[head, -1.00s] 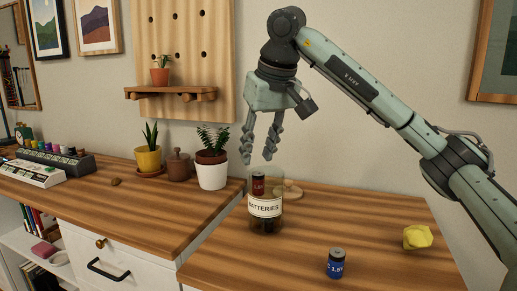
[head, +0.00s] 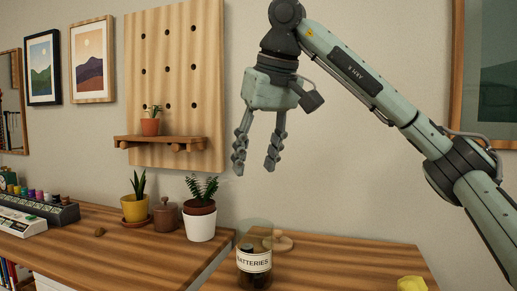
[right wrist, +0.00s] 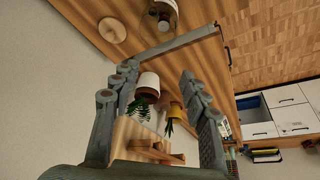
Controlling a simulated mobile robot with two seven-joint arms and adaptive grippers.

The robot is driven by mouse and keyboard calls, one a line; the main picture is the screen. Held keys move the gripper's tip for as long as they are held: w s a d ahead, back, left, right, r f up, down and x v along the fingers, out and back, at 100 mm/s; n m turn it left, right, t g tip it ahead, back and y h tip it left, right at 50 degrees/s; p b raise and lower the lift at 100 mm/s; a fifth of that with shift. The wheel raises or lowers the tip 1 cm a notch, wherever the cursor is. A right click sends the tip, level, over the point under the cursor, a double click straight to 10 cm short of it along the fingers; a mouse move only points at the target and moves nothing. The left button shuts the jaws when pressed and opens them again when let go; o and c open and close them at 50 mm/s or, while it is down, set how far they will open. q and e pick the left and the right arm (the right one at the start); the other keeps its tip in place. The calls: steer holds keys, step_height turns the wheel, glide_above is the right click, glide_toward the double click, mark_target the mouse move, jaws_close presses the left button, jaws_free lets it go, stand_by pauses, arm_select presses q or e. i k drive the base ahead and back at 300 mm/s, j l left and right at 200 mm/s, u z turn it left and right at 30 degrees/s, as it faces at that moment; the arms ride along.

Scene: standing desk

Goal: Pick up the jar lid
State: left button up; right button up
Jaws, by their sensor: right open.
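The jar lid (head: 284,242), a round, light wooden disc with a knob, lies on the desk just behind the glass jar (head: 254,268). The jar is labelled BATTERIES, stands upright and has dark contents. The lid shows whole in the right wrist view (right wrist: 112,30), flat on the wood and apart from the jar (right wrist: 163,12). My right gripper (head: 254,168) is open and empty, fingers pointing down, well above the jar and lid. In the right wrist view its fingers (right wrist: 158,72) are spread with nothing held. My left gripper is not in view.
A yellow crumpled thing (head: 412,284) lies at the desk's right front. Potted plants, including one in a white pot (head: 200,226), stand to the left on the neighbouring surface. A pegboard shelf (head: 160,142) is on the wall. Desk right of the lid is clear.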

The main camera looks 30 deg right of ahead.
mark_target(282, 244)
steer(key=k+j, duration=0.7)
steer(key=k, duration=0.2)
